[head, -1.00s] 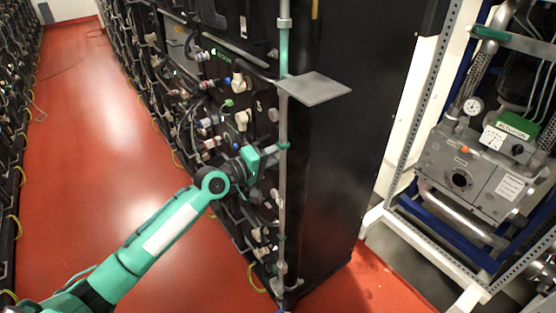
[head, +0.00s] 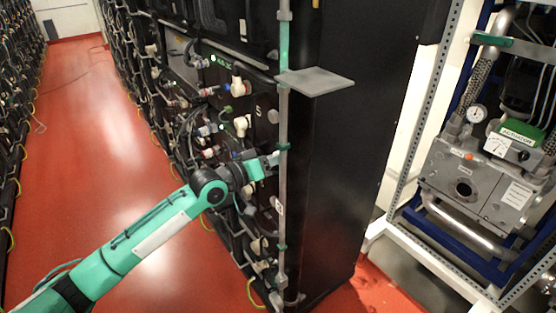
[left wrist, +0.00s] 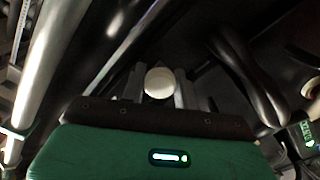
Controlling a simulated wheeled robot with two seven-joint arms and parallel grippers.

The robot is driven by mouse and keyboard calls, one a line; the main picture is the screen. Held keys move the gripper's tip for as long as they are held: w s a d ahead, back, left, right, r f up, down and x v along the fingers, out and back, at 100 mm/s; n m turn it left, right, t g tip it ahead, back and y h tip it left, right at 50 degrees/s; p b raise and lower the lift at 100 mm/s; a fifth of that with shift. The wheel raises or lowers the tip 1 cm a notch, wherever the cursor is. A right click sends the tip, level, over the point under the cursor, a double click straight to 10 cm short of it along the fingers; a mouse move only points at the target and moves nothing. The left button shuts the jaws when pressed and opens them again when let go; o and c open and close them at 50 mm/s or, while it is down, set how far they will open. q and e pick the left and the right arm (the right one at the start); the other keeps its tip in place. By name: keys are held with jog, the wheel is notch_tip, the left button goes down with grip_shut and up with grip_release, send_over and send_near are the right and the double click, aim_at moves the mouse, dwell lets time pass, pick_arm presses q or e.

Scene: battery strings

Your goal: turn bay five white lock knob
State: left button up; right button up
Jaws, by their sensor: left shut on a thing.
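A white round lock knob (left wrist: 159,83) sits between the two fingers of my left gripper in the left wrist view. My left gripper (left wrist: 159,90) is shut on it, with a finger on each side. In the head view my left gripper (head: 273,159) reaches the front of the dark battery rack (head: 330,150), close beside the grey vertical post. The knob cannot be made out there, as the gripper and post cover that spot. My right gripper is not in view.
A grey vertical post (head: 284,120) runs along the rack's edge, with a flat grey plate (head: 316,81) above my gripper. Cables and white connectors (head: 240,87) crowd the rack front. A pump unit (head: 475,185) stands at right.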

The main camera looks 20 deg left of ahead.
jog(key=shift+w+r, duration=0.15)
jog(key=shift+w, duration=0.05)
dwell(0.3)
pick_arm(q)
jog(key=o, duration=1)
jog(key=shift+c, duration=0.2)
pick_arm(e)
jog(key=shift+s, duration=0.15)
pick_arm(q)
jog(key=b+v, duration=0.2)
jog(key=v, duration=1.2)
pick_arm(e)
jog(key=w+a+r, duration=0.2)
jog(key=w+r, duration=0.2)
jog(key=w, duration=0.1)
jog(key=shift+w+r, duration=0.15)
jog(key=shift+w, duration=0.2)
pick_arm(q)
jog(key=shift+w, duration=0.1)
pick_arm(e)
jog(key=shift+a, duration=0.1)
